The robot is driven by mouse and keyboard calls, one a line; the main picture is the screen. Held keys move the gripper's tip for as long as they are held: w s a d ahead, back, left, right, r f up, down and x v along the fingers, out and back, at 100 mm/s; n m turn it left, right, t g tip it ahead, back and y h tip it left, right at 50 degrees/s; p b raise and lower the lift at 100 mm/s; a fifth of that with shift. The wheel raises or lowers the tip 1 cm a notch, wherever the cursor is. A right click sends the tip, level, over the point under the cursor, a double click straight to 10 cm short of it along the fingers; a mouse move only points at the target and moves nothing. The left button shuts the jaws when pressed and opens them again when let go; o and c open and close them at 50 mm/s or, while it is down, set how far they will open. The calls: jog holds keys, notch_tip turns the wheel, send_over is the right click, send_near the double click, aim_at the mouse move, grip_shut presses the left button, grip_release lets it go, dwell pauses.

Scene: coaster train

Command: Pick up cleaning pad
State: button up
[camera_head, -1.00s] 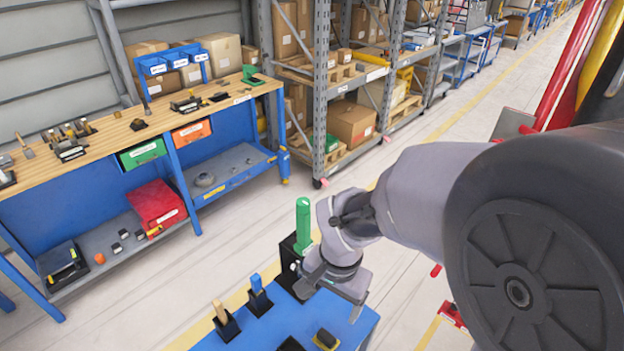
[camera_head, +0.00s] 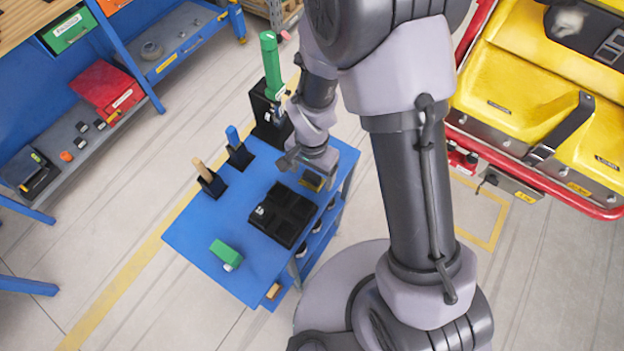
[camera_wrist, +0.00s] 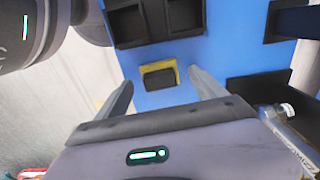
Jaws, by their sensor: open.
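The cleaning pad, a small yellow block with a dark top (camera_head: 312,180), lies on the blue cart top (camera_head: 200,225) near its right edge. In the wrist view the pad (camera_wrist: 159,74) shows ahead, between the lines of my two fingers. My gripper (camera_head: 306,166) is open and empty, close to the pad and partly in front of it in the head view. In the wrist view the fingers of my gripper (camera_wrist: 162,84) are spread apart. I cannot tell the exact height gap to the pad.
A black compartment tray (camera_head: 284,213) sits beside the pad. A green bottle (camera_head: 271,55) stands in a black holder behind my gripper. Blue-handled (camera_head: 233,137) and wooden-handled (camera_head: 202,168) tools stand in holders. A yellow-red coaster car (camera_head: 520,80) is right.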

jog(key=shift+f, duration=0.9)
jog(key=shift+r, duration=0.15)
jog(key=c, duration=1.5)
notch_tip(320, 180, up, 4)
jog(key=shift+r+p, duration=0.1)
jog(key=shift+p, duration=0.75)
jog(key=s+d+p, duration=0.3)
jog(key=d+p, duration=0.1)
jog(key=s+d+p, duration=0.3)
jog(key=d+p, duration=0.1)
jog(key=s+d+p, duration=0.3)
jog(key=d+p, duration=0.1)
jog(key=shift+s+d+r, duration=0.3)
jog(key=shift+s+r, duration=0.1)
